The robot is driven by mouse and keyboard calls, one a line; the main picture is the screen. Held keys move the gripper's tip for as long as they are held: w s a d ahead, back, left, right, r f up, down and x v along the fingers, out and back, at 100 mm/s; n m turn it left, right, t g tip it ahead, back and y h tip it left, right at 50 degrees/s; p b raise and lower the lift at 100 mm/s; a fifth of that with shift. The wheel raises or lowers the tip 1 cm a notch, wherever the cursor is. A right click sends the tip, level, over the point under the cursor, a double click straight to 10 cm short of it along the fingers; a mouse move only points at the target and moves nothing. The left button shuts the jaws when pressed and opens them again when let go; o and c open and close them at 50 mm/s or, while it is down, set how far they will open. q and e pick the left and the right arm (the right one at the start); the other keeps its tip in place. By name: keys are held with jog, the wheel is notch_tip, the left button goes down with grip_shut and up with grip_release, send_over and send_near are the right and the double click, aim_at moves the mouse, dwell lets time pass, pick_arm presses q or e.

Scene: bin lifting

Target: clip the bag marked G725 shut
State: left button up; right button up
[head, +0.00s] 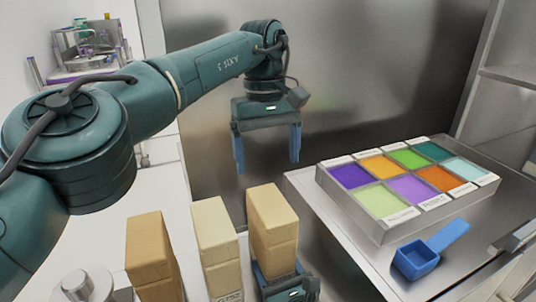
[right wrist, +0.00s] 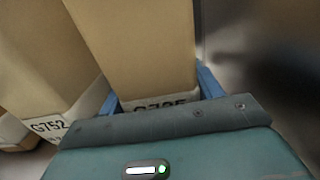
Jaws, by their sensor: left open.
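Three tan bags stand in a row at the bottom of the head view. The right-hand bag (head: 271,228) has my right gripper (head: 287,287) low against it. In the right wrist view this bag (right wrist: 145,55) is between the two blue fingers of the right gripper (right wrist: 160,92), which appear to press on its sides. Its label, partly hidden by the gripper, looks like G725. The neighbouring bag (right wrist: 40,70) is marked G752. My left gripper (head: 267,150) is open and empty, pointing down above and behind the bags. I see no clip.
A tray of several coloured compartments (head: 375,228) sits on the grey right-hand table (head: 380,268). A blue scoop (head: 416,260) lies in front of it. The middle bag (head: 218,245) and left bag (head: 152,257) stand close by. A round metal object (head: 77,287) is at lower left.

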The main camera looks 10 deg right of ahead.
jog(key=o, duration=0.5)
pick_arm(q)
notch_tip(320, 180, down, 2)
jog(key=b, duration=0.2)
jog(key=shift+f+b, duration=0.25)
jog(key=shift+b, duration=0.05)
pick_arm(e)
jog(key=s, duration=0.4)
jog(key=s+d, duration=0.1)
jog(key=s, duration=0.3)
jog(key=s+d, duration=0.1)
jog(key=s, duration=0.3)
jog(key=shift+s+d+f, duration=0.1)
jog(key=shift+s+d, duration=0.1)
jog(key=shift+s, duration=0.3)
pick_arm(q)
jog(key=shift+f, duration=0.1)
